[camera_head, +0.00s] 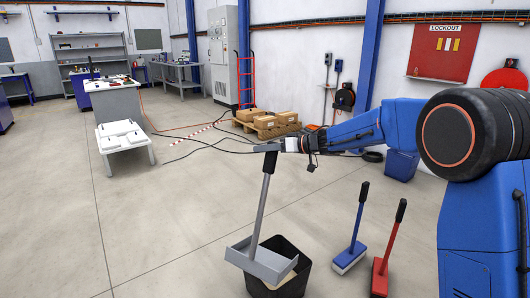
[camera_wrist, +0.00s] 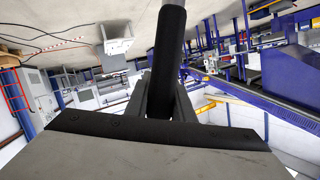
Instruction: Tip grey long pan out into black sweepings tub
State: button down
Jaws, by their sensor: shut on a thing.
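The grey long pan (camera_head: 259,262) hangs from its long, slightly slanted handle in the head view, with the tray part low and a little tilted. My gripper (camera_head: 279,147) is shut on the black grip at the top of that handle. The wrist view shows the black grip (camera_wrist: 170,50) between my gripper's fingers (camera_wrist: 168,98). The black sweepings tub (camera_head: 299,285) stands on the floor, and the pan overlaps its left and front part in the picture. A pale tan patch shows by the tub's opening. What lies in the pan cannot be made out.
A pallet with boxes (camera_head: 267,122) and cables lie farther back. A white low table (camera_head: 122,137) stands at the left. The floor left of the pan is clear.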

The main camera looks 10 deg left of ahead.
jog(key=s+a+n, duration=0.1)
jog(key=s+a, duration=0.2)
jog(key=s, duration=0.7)
jog(key=s+a+n+t, duration=0.1)
jog(key=s+a+n, duration=0.1)
jog(key=s, duration=0.7)
jog(key=shift+s+a+r+t+h, duration=0.3)
jog(key=shift+s+a, duration=0.05)
jog(key=shift+a, duration=0.55)
dwell(0.8)
